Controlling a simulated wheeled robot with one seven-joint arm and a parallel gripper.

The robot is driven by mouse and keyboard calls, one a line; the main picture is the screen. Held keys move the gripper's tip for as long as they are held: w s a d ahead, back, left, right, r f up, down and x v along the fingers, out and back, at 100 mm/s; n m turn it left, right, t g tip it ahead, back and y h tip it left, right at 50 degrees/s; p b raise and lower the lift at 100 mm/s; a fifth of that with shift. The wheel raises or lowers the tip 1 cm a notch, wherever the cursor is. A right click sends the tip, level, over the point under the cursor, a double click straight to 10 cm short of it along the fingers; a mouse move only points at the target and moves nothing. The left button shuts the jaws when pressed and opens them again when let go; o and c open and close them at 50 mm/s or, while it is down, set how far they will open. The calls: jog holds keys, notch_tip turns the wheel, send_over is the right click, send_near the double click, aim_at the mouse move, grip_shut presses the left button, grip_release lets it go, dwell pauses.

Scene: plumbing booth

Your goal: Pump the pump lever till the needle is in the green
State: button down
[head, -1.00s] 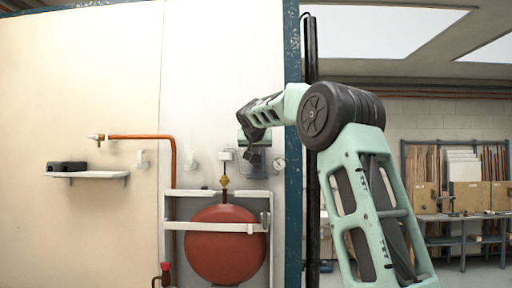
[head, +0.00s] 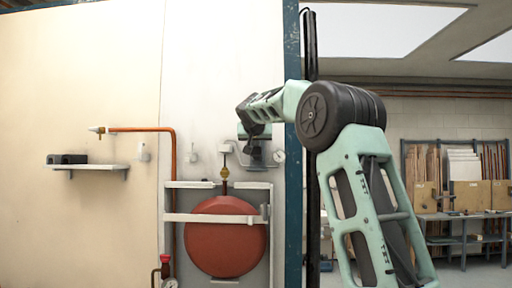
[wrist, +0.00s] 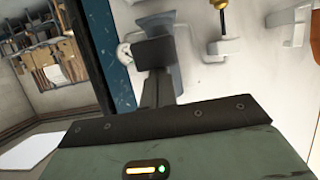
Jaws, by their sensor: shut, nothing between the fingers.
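My gripper (head: 257,146) is at the white wall panel, beside the small round gauge (head: 279,156). In the wrist view my gripper (wrist: 155,55) shows as dark fingers closed together, in front of a grey-blue part (wrist: 162,20) fixed to the wall. I cannot tell whether the fingers touch that part. The gauge (wrist: 125,53) is just left of the fingers in the wrist view, and its needle is too small to read. The pump lever cannot be made out clearly; my gripper may hide it.
A red round tank (head: 224,238) hangs in a white frame (head: 215,218) below. A copper pipe (head: 173,190) runs to its left. A red-handled valve (head: 165,262) and another gauge (head: 170,284) sit low. A shelf (head: 88,167) is at left. A blue post (head: 292,220) edges the wall.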

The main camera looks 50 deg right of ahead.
jog(key=shift+t+h, duration=0.7)
jog(key=shift+h, duration=0.2)
jog(key=shift+s+a+f+b, duration=0.2)
jog(key=shift+f+b, duration=0.95)
jog(key=shift+b, duration=1.9)
jog(key=shift+s+a+f+b, duration=0.15)
jog(key=shift+f+b, duration=1)
jog(key=shift+b, duration=1.9)
jog(key=shift+w+f+t+h+b, duration=0.1)
jog(key=shift+f+t+h+b, duration=0.65)
jog(key=shift+b, duration=2.3)
jog(key=shift+f+g+h+b, duration=0.1)
jog(key=shift+f+h+b, duration=0.15)
jog(key=shift+f+b, duration=1.9)
jog(key=shift+d+r+b, duration=0.1)
jog(key=shift+r+b, duration=0.4)
jog(key=shift+b, duration=0.55)
jog(key=r+p, duration=0.1)
jog(key=a+r+p, duration=0.1)
jog(key=r, duration=0.1)
jog(key=s+r+p, duration=0.1)
jog(key=r, duration=0.1)
jog(key=shift+s+a, duration=0.1)
jog(key=shift+a, duration=0.05)
jog(key=b, duration=0.6)
send_near(255, 154)
jog(key=shift+s+a+f, duration=0.5)
jog(key=shift+s, duration=0.25)
